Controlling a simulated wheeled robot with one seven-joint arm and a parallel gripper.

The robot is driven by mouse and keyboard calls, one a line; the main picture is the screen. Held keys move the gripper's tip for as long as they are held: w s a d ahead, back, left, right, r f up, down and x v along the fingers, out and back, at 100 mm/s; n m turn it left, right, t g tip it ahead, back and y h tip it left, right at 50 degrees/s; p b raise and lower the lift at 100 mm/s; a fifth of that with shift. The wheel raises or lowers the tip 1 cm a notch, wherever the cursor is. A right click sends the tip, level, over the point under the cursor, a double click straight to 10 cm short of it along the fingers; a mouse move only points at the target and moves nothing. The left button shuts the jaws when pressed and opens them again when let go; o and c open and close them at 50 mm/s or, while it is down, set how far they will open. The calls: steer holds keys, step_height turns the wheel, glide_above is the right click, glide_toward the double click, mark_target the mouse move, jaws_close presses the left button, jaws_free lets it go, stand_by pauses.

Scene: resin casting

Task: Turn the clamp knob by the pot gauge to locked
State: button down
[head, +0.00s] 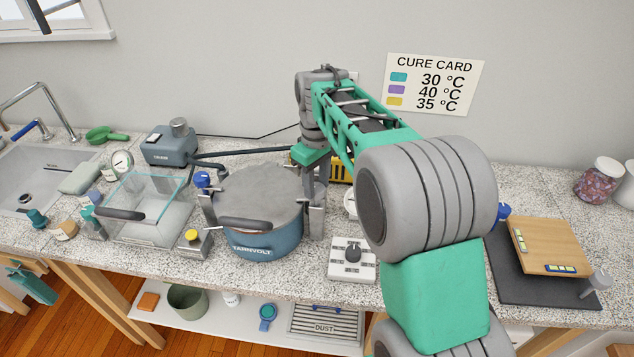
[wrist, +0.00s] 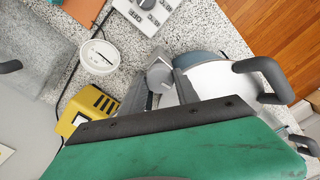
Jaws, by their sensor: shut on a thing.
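The blue pot (head: 258,235) with a grey lid (head: 262,190) stands on the speckled counter. My gripper (head: 314,192) points down at the pot's right side. In the wrist view my gripper (wrist: 166,92) is shut on a grey clamp knob (wrist: 160,76) beside the pot (wrist: 207,57). The fingers cover part of the knob, and I cannot read its lock setting. The white round gauge (wrist: 98,57) lies near the knob. In the head view the gauge (head: 350,204) is partly hidden behind my arm.
A yellow device (head: 342,170) stands behind my gripper. A white box with a black knob (head: 352,262) sits at the front. A glass tank (head: 145,210) stands left of the pot. A dark mat with a wooden board (head: 550,245) lies right. The pot handle (wrist: 265,75) sticks out close by.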

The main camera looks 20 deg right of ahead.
mark_target(317, 187)
steer(key=shift+m, duration=0.9)
steer(key=c, duration=0.9)
jaws_free()
step_height(317, 187, up, 8)
steer(key=shift+f+b, duration=0.2)
steer(key=shift+b, duration=0.3)
steer(key=shift+r, duration=0.1)
